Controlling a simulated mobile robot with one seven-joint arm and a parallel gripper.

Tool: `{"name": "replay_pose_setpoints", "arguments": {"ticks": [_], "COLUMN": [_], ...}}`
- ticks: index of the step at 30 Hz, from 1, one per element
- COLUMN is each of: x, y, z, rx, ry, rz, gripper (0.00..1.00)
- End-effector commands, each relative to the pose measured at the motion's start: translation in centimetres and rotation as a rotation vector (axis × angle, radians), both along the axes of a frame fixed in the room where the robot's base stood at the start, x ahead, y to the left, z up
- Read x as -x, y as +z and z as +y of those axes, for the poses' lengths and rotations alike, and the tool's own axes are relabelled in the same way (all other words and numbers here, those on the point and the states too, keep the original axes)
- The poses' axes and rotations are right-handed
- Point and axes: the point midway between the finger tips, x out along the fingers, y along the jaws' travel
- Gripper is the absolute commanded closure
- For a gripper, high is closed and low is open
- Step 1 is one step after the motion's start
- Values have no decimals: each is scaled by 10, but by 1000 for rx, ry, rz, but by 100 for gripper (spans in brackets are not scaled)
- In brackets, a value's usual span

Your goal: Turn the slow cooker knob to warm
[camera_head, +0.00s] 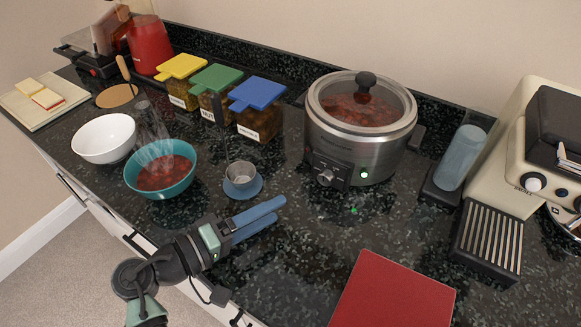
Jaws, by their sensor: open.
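The slow cooker (383,151) stands at the back right of the dark counter. It is a steel pot with a glass lid on, and reddish food shows through the glass. Its knob (325,177) is on the black control panel at the lower front, with a small green light to its right. The knob's setting is too small to read. My gripper (279,209) is open and empty over the counter's front part, left of and nearer than the knob, and apart from it. Its two blue fingers point right toward the cooker.
A small metal cup (241,174) on a blue saucer sits just behind my gripper. A steaming teal bowl (180,187) and white bowl (104,138) stand left. A red board (395,295) lies front right, a coffee machine (500,150) right. Counter before the cooker is clear.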

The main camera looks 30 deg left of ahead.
Motion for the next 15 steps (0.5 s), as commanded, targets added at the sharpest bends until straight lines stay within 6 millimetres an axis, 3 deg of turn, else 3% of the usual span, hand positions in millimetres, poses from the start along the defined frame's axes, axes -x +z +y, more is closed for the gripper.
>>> {"name": "replay_pose_setpoints", "arguments": {"ticks": [9, 15], "x": [4, 11], "y": [22, 47], "z": [-36, -50], "rx": [-868, -1290], "ry": [1, -31], "rz": [-4, -43], "gripper": [28, 28]}}
